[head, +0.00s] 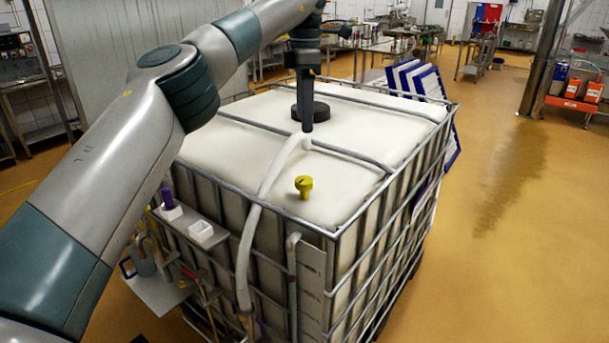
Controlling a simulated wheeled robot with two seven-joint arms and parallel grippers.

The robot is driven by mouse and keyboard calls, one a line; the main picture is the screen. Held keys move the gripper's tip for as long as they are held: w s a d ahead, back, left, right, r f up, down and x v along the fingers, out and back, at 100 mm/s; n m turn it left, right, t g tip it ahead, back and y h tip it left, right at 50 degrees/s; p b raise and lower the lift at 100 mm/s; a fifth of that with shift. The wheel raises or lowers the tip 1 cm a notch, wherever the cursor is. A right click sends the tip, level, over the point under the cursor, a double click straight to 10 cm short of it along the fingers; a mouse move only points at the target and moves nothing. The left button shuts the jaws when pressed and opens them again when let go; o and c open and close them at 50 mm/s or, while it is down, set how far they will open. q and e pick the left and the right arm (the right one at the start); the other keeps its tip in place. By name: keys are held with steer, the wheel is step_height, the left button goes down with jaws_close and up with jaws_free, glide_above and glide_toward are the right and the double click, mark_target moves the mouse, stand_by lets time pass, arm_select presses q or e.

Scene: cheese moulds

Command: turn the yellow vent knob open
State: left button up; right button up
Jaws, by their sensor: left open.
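The yellow vent knob (304,186) stands upright on the white top of the caged tank (260,170), near its front corner. My left arm comes in from the left, and my left gripper (307,128) points down above the tank top, behind the knob in the picture and apart from it. The gripper is open, though its fingers overlap from this angle and the gap between them is hard to see. I see nothing held in it. My right gripper is out of view.
A black round cap (312,111) sits on the tank top behind my left gripper. A pale hose (262,200) runs over the tank's front edge beside the knob. Metal bars cross the top. A small white box (201,234) is on a side shelf.

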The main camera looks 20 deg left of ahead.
mark_target(304, 179)
arm_select(q)
step_height(304, 179, down, 16)
steer(key=p, duration=0.5)
steer(key=shift+s+f, duration=0.15)
steer(key=shift+f, duration=0.05)
steer(key=shift+c, duration=0.4)
steer(key=c, duration=1)
